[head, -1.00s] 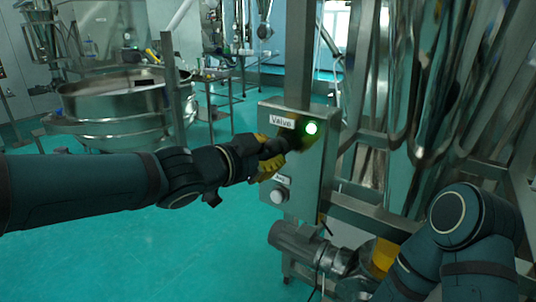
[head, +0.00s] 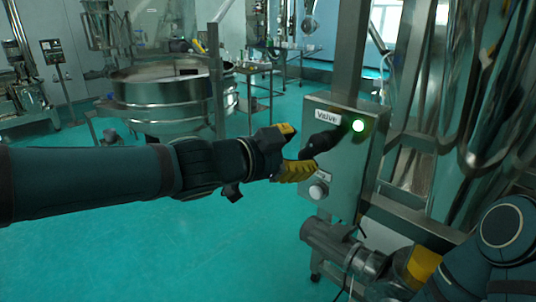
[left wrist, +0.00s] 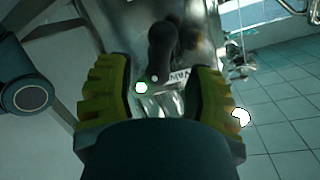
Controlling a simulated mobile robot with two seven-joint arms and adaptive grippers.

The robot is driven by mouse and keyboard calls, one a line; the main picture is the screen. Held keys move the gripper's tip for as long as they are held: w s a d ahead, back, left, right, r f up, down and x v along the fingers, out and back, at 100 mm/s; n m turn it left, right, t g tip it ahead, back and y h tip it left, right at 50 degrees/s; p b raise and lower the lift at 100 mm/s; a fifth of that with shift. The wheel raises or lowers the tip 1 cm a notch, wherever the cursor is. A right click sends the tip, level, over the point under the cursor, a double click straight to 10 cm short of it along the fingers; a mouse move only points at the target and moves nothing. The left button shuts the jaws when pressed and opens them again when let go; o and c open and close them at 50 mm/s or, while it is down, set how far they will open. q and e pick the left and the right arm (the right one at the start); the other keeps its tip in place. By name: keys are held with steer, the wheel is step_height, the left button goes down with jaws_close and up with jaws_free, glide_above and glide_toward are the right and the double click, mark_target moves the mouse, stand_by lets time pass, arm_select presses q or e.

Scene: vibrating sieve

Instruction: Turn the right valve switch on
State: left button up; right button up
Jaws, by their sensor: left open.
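A grey control box (head: 349,182) labelled "Valve" stands right of centre in the head view. A black switch handle (head: 322,144) sticks out of its face beside a lit green lamp (head: 358,126). My left gripper (head: 301,150), with yellow finger pads, is open just left of the handle. In the left wrist view the handle (left wrist: 163,42) and the green lamp (left wrist: 141,88) show beyond and between the spread fingers (left wrist: 160,85). Nothing is held between the pads there.
A pale round button (head: 317,191) sits low on the box. A motor unit (head: 342,249) lies below it, and steel frame and vessels stand to the right. A round steel sieve (head: 165,98) stands behind my left arm.

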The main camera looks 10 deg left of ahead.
arm_select(q)
steer(key=v, duration=0.7)
steer(key=shift+s+a, duration=0.25)
